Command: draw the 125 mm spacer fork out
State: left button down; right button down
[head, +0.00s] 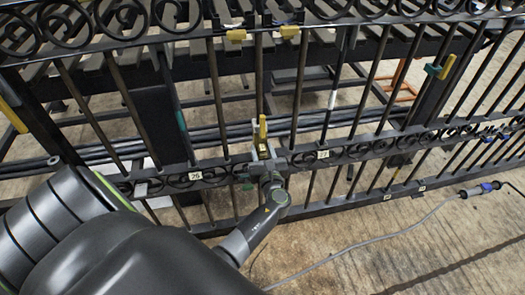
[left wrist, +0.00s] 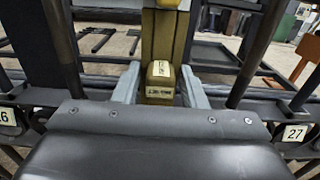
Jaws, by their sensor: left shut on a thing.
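The yellow spacer fork (head: 262,127) stands upright at the dark scroll gate (head: 228,168), at the middle rail. In the left wrist view the yellow fork (left wrist: 160,70) shows a small label on its block, too small to read surely. My left gripper (head: 264,152) reaches the rail from the front and is shut on the fork. Its two grey fingers (left wrist: 160,92) stand on either side of the yellow block. The fork's lower end and its seat in the gate are hidden behind the gripper. My right gripper is in neither view.
A tool with a cable (head: 480,189) lies at right. Floor in front is mostly clear.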

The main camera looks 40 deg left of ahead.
pick_arm(q)
jog(key=shift+s+d, duration=0.15)
jog(key=shift+d, duration=0.05)
jog(key=shift+s+d, duration=0.2)
jog(key=shift+p+v, duration=0.3)
jog(key=shift+v, duration=1.75)
